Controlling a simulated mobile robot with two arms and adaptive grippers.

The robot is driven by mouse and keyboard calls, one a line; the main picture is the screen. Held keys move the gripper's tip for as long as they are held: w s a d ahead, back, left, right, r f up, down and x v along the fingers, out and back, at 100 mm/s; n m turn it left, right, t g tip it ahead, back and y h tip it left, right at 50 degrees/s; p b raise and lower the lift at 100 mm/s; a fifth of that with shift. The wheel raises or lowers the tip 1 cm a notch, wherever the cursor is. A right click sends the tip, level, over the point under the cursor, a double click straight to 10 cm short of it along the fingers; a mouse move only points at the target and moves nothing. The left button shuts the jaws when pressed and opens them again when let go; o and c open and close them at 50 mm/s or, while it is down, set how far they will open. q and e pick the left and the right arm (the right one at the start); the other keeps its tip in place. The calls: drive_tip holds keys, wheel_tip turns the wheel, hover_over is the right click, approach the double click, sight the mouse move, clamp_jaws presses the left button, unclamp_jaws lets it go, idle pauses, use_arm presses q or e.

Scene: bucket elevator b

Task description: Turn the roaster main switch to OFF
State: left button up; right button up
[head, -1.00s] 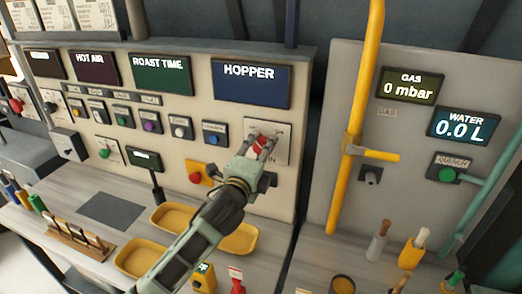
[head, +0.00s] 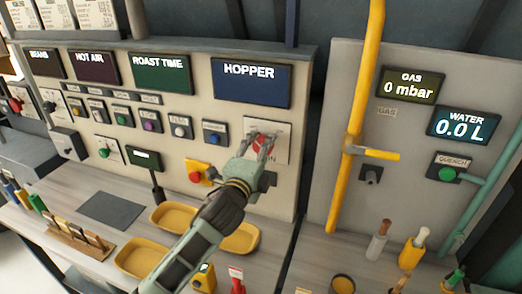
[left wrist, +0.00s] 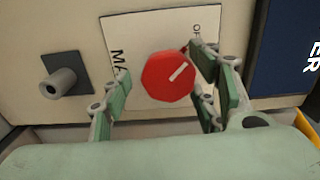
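The roaster main switch is a red knob (left wrist: 168,77) on a white plate (left wrist: 140,30) lettered "MA" and "OF", both partly hidden. Its white mark slants to the upper right in the left wrist view, roughly toward "OF". In the head view the knob (head: 264,143) shows between the fingers of my left gripper (head: 261,142), with part of "ON" visible lower on the plate. In the left wrist view my left gripper (left wrist: 165,88) is open, fingers either side of the knob. A clear gap shows on the left; contact on the right is unclear. My right gripper is not in view.
A grey knob (left wrist: 65,83) sticks out of the panel beside the plate. A red button on a yellow base (head: 196,174) is left of my gripper. Yellow trays (head: 172,217) lie on the counter below. A yellow pipe (head: 352,120) stands to the right.

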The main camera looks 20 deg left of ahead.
use_arm(q)
drive_tip(key=shift+s+r, duration=0.1)
drive_tip(key=shift+r, duration=0.1)
drive_tip(key=s, duration=1.2)
drive_tip(key=shift+a, duration=0.2)
drive_tip(key=shift+f, duration=0.1)
